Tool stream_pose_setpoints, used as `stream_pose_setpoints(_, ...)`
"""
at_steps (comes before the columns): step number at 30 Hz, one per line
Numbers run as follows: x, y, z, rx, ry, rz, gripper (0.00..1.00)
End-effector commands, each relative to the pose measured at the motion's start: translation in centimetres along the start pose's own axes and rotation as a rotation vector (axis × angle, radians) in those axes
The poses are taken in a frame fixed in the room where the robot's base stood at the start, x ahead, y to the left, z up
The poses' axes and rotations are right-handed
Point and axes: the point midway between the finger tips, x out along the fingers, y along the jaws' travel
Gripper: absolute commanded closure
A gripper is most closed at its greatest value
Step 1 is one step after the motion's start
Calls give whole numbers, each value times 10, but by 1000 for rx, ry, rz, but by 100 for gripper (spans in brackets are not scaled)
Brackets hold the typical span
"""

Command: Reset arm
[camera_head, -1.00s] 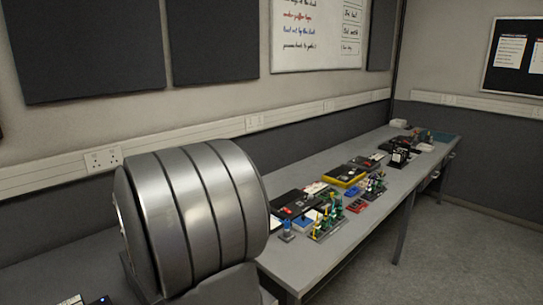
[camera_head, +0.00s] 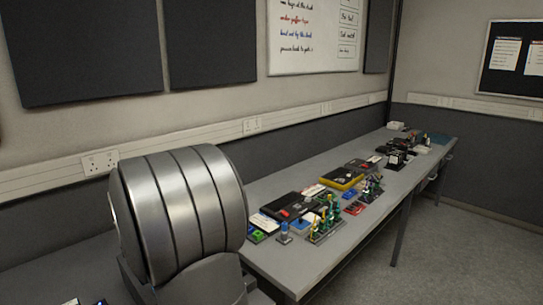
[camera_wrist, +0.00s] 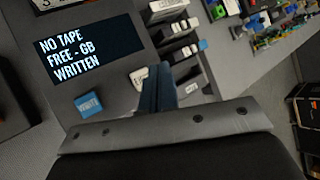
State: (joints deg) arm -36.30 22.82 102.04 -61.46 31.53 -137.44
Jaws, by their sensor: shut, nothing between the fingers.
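My gripper (camera_wrist: 157,80) shows in the wrist view, with its two dark fingers together and nothing between them. It is over a grey surface, just right of a dark display (camera_wrist: 88,50) reading "NO TAPE", "FREE - GB" and "WRITTEN". A blue button (camera_wrist: 88,103) marked "WRITE" lies to the left of the fingers. Several slotted black and white pieces (camera_wrist: 180,30) stand in a row beyond and right of the fingertips. I cannot tell whether the fingers touch anything. The gripper is not seen in the head view.
A long grey bench (camera_head: 286,262) runs along the wall, with coloured parts (camera_head: 326,222), a yellow-edged tray (camera_head: 342,178) and dark boxes. A large ribbed metal body (camera_head: 185,210) blocks the near left. Open floor (camera_head: 450,255) lies right of the bench.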

Motion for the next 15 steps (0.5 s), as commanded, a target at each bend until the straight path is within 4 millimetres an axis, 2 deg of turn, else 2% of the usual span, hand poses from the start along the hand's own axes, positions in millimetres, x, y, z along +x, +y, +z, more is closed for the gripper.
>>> stream_pose_setpoints(1, 10, 7, -8, -8, 9, 3, 100)
stream_pose_setpoints(3, -6, -4, 5, 1, 0, 0, 100)
stream_pose_setpoints(9, -34, -25, 25, 0, 1, 2, 100)
stream_pose_setpoints(15, -31, -52, 12, 202, 102, -1, 100)
